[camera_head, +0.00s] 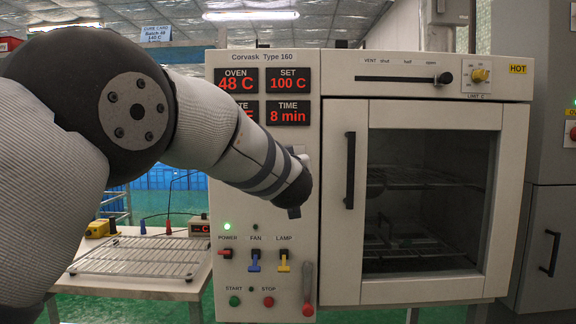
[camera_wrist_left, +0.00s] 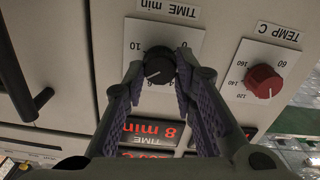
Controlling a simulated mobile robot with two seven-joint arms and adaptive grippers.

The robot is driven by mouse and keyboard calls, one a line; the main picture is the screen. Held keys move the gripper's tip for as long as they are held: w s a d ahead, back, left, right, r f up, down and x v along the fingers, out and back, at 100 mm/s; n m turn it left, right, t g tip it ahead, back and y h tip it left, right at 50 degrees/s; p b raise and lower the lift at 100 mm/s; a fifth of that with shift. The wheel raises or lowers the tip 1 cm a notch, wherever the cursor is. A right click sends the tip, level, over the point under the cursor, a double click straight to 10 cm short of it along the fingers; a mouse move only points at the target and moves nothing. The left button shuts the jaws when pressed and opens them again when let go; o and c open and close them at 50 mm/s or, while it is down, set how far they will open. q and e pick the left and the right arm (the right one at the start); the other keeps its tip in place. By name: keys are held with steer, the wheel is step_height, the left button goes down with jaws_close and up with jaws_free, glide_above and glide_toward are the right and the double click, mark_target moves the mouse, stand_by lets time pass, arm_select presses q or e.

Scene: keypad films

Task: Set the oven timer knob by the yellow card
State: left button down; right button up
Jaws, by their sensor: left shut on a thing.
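The black timer knob (camera_wrist_left: 157,64) sits on a white plate (camera_wrist_left: 190,38) marked TIME min in the left wrist view, which shows the panel turned over. A small pale mark shows on its face. My left gripper (camera_wrist_left: 160,72) is shut on the knob, one finger on each side. In the head view my left arm hides the knob. The TIME display (camera_head: 288,113) reads 8 min. A pale card (camera_head: 156,33) hangs at the upper left and reads CURE CARD, Batch 48, 140 C. I see no clearly yellow card. My right gripper is out of view.
A red TEMP C knob (camera_wrist_left: 264,82) is beside the timer knob. The SET display (camera_head: 288,80) reads 100 C. Coloured switches (camera_head: 254,261) are below my arm. The oven door (camera_head: 420,205) is shut. A wire rack (camera_head: 140,257) lies on the left table.

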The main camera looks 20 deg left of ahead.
arm_select(q)
steer(key=shift+r+m, duration=0.1)
steer(key=shift+m, duration=0.9)
steer(key=c, duration=1.3)
jaws_free()
steer(key=v, duration=1.2)
